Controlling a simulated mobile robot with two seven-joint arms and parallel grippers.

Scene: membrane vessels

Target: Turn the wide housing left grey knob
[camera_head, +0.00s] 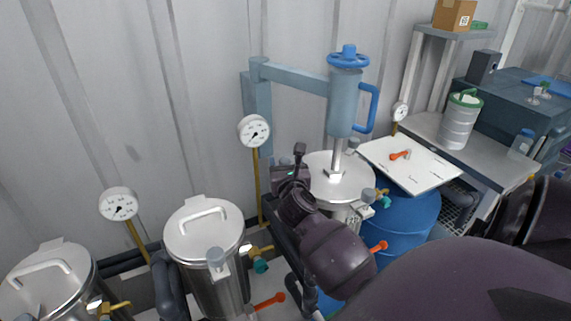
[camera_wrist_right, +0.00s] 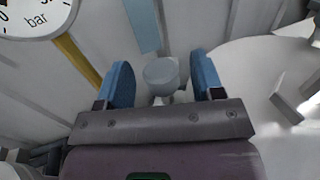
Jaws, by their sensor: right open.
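The wide housing (camera_head: 336,187) is a metal vessel with a pale round lid under a blue press column. Its left grey knob (camera_wrist_right: 161,76) shows in the right wrist view as a short round cap between my two blue fingertips. My right gripper (camera_wrist_right: 163,88) is open, with a finger on either side of the knob and visible gaps to both. In the head view my right gripper (camera_head: 291,168) is at the left edge of the housing, and my wrist hides part of the vessel. Two other grey knobs, back (camera_head: 353,146) and front (camera_head: 368,196), are on its right side. My left gripper is not in view.
A pressure gauge (camera_head: 254,131) on a brass stem stands close left of the gripper. A narrower vessel (camera_head: 204,232) is to the left. A white board (camera_head: 425,170) lies over a blue barrel (camera_head: 405,222) to the right.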

